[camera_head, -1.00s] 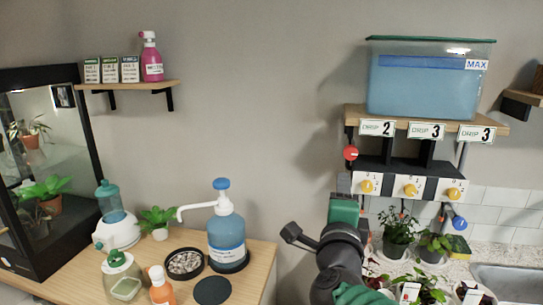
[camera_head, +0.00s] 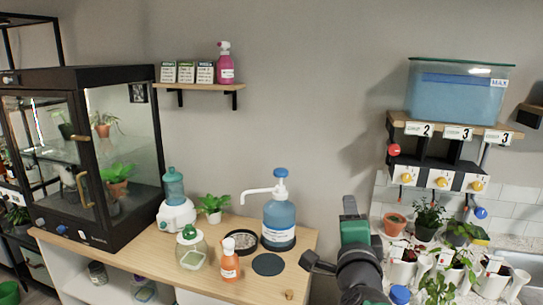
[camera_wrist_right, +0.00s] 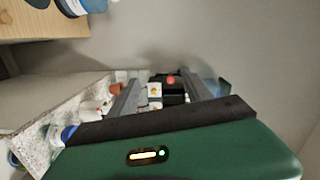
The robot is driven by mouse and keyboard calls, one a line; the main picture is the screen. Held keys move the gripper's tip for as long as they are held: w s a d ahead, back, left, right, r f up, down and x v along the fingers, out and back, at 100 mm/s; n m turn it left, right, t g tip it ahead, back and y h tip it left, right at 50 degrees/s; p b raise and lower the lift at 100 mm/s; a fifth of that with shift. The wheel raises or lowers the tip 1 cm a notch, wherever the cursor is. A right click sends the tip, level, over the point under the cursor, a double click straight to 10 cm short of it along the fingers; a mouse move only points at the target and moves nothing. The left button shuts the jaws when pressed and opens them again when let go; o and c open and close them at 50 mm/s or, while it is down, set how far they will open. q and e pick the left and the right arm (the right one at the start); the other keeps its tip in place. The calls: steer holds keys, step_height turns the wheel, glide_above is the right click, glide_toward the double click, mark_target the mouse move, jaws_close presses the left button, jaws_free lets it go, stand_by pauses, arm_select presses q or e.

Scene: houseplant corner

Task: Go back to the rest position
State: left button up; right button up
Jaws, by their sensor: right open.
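My right gripper (camera_head: 349,204) is raised in front of the bare wall, between the wooden counter and the drip station. It has a green body and dark fingers. In the right wrist view its two fingers (camera_wrist_right: 158,80) stand apart with nothing held between them. It appears clear of everything around it. My left gripper is not in view.
The blue pump bottle (camera_head: 280,222) stands on the wooden counter (camera_head: 210,278), left of my right arm. The water tank (camera_head: 455,95) and valve panel (camera_head: 437,178) are on the right. Potted plants (camera_head: 428,218) stand below them. A glass cabinet (camera_head: 125,232) is far left.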

steer(key=s+d+f+n+g+y+p, duration=0.1)
steer(key=s+f+n+g+y+p, duration=0.15)
steer(key=f+n, duration=0.5)
steer(key=s+f+n+g+y+p, duration=0.2)
steer(key=s+f+n+g+p, duration=0.15)
steer(key=f, duration=0.65)
arm_select(q)
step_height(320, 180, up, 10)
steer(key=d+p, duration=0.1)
steer(key=p, duration=0.2)
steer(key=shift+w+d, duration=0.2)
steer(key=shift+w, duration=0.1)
arm_select(e)
steer(key=s+d+f+n+g, duration=0.2)
steer(key=s+f+n+g, duration=0.1)
steer(key=s, duration=0.5)
steer(key=s+d+f+n+g+h, duration=0.1)
steer(key=s+d+f+n+g, duration=0.1)
steer(key=s+f+n+g, duration=0.2)
steer(key=s+f+g, duration=0.1)
steer(key=s+f, duration=0.2)
steer(key=s, duration=0.2)
steer(key=shift+d+f, duration=0.25)
steer(key=shift+f, duration=0.1)
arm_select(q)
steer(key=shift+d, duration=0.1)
arm_select(e)
steer(key=shift+d, duration=0.1)
